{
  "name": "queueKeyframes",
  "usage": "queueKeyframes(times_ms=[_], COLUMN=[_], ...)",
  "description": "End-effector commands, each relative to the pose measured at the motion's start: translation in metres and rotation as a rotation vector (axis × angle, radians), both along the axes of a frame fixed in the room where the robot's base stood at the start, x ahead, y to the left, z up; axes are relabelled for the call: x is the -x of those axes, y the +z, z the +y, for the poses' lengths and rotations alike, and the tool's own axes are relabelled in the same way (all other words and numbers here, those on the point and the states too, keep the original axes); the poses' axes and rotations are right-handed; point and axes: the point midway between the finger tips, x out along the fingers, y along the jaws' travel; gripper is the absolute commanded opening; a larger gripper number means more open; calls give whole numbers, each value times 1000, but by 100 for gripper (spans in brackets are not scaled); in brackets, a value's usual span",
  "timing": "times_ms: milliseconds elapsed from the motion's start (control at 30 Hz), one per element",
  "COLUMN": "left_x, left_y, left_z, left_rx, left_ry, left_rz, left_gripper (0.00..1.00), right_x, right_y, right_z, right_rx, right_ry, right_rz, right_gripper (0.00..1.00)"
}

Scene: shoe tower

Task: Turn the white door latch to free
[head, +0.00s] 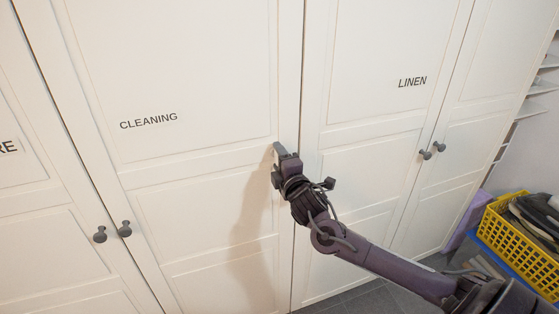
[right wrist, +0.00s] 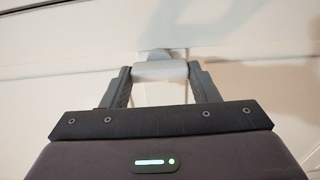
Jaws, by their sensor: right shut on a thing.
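The white door latch (right wrist: 160,71) shows in the right wrist view as a pale bar between the fingertips, against the white cabinet front. My right gripper (right wrist: 160,74) is shut on it, one dark finger at each end. In the head view my right gripper (head: 279,154) reaches the edge of the CLEANING door (head: 205,165), beside the seam with the LINEN side. There the gripper and wrist hide most of the latch, so its turn angle cannot be told. My left gripper is not in view.
Grey round knobs (head: 125,229) sit low at the left door seam, and more knobs (head: 426,155) sit on the LINEN doors (head: 375,110). A yellow basket (head: 522,240) with dark items stands at the right. White shelves (head: 545,85) are behind it.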

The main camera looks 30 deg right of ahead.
Motion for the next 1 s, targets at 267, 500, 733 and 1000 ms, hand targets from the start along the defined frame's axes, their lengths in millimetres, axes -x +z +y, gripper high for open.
queueKeyframes(times_ms=[267, 500, 733, 1000], left_x=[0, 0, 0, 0], left_y=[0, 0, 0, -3], left_z=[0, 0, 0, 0], left_rx=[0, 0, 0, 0], left_ry=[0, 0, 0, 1], left_rz=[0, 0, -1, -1], left_gripper=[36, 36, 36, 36], right_x=[0, 0, 0, 5], right_y=[-1, -1, -1, -2], right_z=[1, 0, 0, 1], right_rx=[14, 14, 12, 12], right_ry=[1, 1, 1, 0], right_rz=[5, 5, 4, 5], right_gripper=[32, 58, 76, 76])
